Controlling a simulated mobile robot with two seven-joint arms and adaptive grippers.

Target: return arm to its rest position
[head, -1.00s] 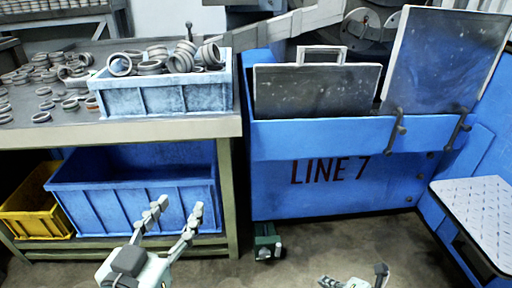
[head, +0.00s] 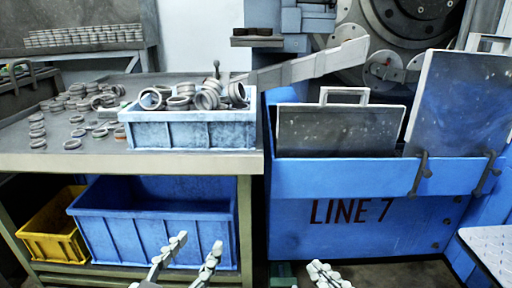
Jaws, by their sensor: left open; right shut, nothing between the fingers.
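My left gripper (head: 190,265) shows at the bottom left of centre in the head view. Its two fingers are spread and empty, in front of the lower shelf and the large blue bin. My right gripper (head: 328,275) shows at the bottom edge, right of the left gripper, with its fingers together and nothing visible between them. Both grippers are apart from the table and the machine. The rest of both arms is mostly out of view.
A worktable (head: 100,163) carries loose rings and a light-blue crate (head: 190,136) of rings. A blue bin (head: 150,228) and yellow bin (head: 55,238) sit below. The blue LINE 7 machine (head: 350,235) stands right, with a handled panel (head: 340,130). A metal-topped platform (head: 490,250) is at far right.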

